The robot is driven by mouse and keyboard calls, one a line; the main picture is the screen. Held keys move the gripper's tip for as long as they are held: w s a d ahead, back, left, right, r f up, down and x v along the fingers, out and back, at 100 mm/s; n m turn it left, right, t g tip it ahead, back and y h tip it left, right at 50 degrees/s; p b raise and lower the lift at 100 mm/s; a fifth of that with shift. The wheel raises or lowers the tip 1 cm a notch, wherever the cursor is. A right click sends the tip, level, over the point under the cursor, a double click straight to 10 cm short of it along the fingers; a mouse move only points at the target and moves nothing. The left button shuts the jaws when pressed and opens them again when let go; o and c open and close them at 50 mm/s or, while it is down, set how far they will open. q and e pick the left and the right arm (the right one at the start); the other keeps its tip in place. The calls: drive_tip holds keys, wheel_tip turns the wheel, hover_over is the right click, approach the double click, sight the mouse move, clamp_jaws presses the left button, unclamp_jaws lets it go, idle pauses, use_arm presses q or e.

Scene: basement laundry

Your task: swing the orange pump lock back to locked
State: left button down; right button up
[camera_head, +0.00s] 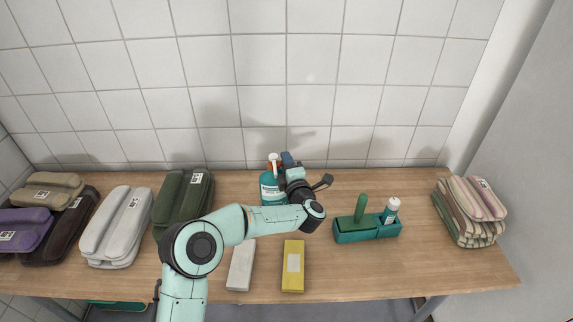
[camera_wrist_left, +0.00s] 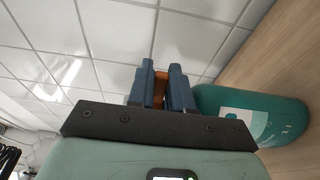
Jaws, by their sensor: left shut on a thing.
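A teal pump bottle (camera_head: 270,190) with a white label and a pale pump head (camera_head: 274,160) stands on the bench near the tiled wall. The orange pump lock (camera_head: 267,166) shows as a small patch beside the pump head. My left gripper (camera_head: 289,160) is at the bottle's top right. In the left wrist view the two blue fingers of my left gripper (camera_wrist_left: 161,82) are shut on the orange lock (camera_wrist_left: 160,84), of which only a sliver shows between them. The bottle (camera_wrist_left: 255,114) lies to the right of the fingers there. My right gripper is not in view.
A teal caddy (camera_head: 352,236) with a green-handled tool and a small bottle stands to the right. A white block (camera_head: 241,266) and a yellow block (camera_head: 293,275) lie in front. Folded towels (camera_head: 470,212) sit far right, with several towel stacks at left.

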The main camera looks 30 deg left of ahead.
use_arm(q)
drive_tip(key=shift+s+d+m+t+h+b, duration=0.15)
drive_tip(key=shift+m+t+h+b, duration=0.2)
drive_tip(key=shift+m+t+h, duration=0.2)
drive_tip(key=shift+s+d+m+t+h+b, duration=0.1)
drive_tip(key=shift+m+t+h+b, duration=0.2)
drive_tip(key=shift+m+t+h, duration=0.25)
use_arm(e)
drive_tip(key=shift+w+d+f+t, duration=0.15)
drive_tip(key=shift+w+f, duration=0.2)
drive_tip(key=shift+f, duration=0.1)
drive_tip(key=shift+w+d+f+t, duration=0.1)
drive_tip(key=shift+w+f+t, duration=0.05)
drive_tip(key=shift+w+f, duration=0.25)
use_arm(q)
drive_tip(key=c, duration=1.1)
unclamp_jaws()
drive_tip(key=shift+s, duration=0.1)
drive_tip(key=v, duration=1.3)
drive_tip(key=shift+d+r, duration=0.15)
drive_tip(key=shift+r, duration=0.05)
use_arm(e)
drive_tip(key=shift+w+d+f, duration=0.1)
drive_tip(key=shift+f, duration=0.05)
